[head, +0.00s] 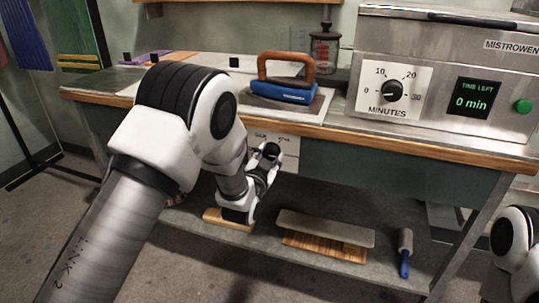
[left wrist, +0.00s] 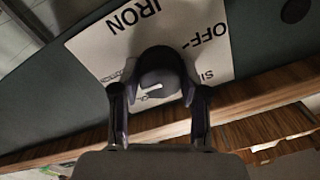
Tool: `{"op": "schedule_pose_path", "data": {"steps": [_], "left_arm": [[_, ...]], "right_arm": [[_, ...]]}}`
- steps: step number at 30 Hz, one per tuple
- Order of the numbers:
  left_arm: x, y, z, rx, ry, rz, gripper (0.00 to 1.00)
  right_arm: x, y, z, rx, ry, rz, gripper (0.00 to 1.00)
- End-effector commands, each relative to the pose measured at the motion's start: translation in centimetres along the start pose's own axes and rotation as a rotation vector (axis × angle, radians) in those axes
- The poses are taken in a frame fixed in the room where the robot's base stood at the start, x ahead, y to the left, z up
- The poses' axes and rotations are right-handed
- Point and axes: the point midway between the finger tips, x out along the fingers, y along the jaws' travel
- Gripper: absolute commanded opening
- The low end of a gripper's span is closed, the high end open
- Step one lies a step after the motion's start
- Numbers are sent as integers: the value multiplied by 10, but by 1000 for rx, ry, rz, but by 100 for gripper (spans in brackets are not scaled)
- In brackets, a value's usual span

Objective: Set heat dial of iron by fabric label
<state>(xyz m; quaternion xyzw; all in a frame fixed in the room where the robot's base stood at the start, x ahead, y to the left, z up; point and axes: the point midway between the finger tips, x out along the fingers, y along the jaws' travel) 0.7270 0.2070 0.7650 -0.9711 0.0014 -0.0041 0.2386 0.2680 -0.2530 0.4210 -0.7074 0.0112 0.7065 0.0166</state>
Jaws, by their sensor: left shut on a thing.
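The iron (head: 284,88), blue with a brown handle, stands on a pale plate on the bench. Below it, on the bench front, is a white dial plate (head: 288,158), largely hidden by my left arm. In the left wrist view the dial plate (left wrist: 105,45) reads "IRON", "OFF" and a partly hidden "SI". The dark dial knob (left wrist: 160,70) has a white pointer mark aimed toward the lower left of that picture. My left gripper (head: 270,158) is shut on the knob, its fingers (left wrist: 158,98) on either side. My right gripper is out of view. I cannot make out a fabric label.
A steel timer box (head: 440,75) with a minutes dial and a "0 min" display stands right of the iron. Boards (head: 325,230) and a blue-handled tool (head: 405,252) lie on the lower shelf. The wooden bench edge (head: 400,145) runs just above the dial plate.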

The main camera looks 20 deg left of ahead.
Motion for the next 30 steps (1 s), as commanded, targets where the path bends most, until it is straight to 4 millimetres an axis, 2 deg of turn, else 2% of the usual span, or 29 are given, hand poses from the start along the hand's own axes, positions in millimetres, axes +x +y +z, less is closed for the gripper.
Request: {"op": "schedule_pose_path", "data": {"steps": [1, 12, 29, 30], "left_arm": [[2, -4, -5, 33, 12, -9, 9], [2, -4, -5, 227, 18, -13, 9], [2, -4, -6, 264, 20, -14, 9], [2, -4, -6, 264, 20, -14, 51]], "right_arm": [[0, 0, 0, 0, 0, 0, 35], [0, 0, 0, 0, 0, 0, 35], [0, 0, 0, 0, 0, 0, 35], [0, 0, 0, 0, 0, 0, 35]]}}
